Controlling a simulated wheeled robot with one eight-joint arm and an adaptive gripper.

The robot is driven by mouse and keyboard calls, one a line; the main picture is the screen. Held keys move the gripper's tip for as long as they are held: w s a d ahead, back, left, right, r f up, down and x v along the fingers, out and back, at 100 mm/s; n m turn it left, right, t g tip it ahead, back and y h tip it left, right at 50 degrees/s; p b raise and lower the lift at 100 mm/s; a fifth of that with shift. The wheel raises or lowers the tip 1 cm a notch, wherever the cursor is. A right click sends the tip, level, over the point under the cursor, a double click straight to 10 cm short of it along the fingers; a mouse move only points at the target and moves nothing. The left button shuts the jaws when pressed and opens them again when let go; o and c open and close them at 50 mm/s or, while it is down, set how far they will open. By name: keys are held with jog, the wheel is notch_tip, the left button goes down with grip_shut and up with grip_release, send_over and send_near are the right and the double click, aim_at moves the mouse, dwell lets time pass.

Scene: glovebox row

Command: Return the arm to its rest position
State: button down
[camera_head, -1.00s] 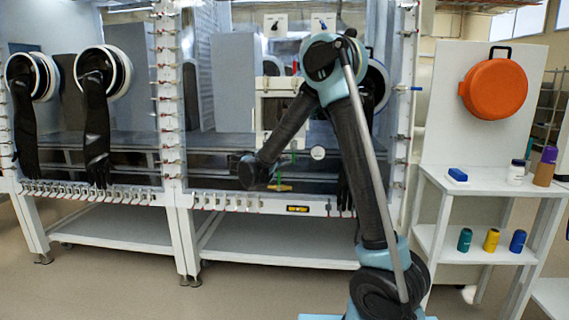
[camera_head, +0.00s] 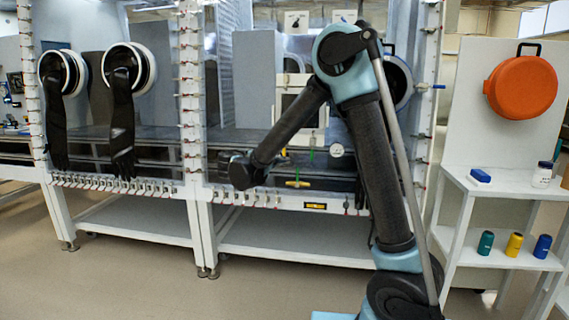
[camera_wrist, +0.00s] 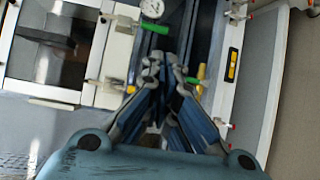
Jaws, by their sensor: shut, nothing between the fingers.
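My arm rises from the lower right of the head view, bends at a high elbow and slopes down to the left. Its wrist end (camera_head: 245,170) hangs in front of the glovebox (camera_head: 190,100). A round gauge (camera_wrist: 152,8) and a green handle (camera_wrist: 155,27) show just beyond the fingertips. I cannot tell whether anything touches them.
Black gloves (camera_head: 122,125) hang from round ports at left. An orange round case (camera_head: 521,87) hangs on a white panel at right. Below it, a white shelf (camera_head: 470,246) holds teal, yellow and blue containers. A blue block (camera_head: 480,175) lies above. Open floor (camera_head: 130,285) lies in front.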

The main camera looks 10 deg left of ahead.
jog(key=s+d+f+m+g+y, duration=0.1)
jog(key=s+d+g, duration=0.2)
jog(key=d, duration=0.7)
jog(key=s+d+f+m+g+y, duration=0.1)
jog(key=s+d+m+g, duration=0.15)
jog(key=d, duration=0.65)
jog(key=s+d+f+m+g, duration=0.15)
jog(key=s+d, duration=0.25)
jog(key=d, duration=0.6)
jog(key=s+d+f+m+g+y, duration=0.1)
jog(key=s+d+f+g+y, duration=0.1)
jog(key=s+d, duration=0.3)
jog(key=s+d+f+m+g+y, duration=0.1)
jog(key=s+d+f, duration=0.1)
jog(key=s, duration=0.5)
jog(key=s+a+f+m+y, duration=0.1)
jog(key=s+f+m+y, duration=0.3)
jog(key=s+f, duration=0.4)
jog(key=s, duration=0.4)
jog(key=shift+a+f+m+g+y, duration=0.15)
jog(key=shift+m+g+y, duration=0.15)
jog(key=shift+g+y, duration=0.1)
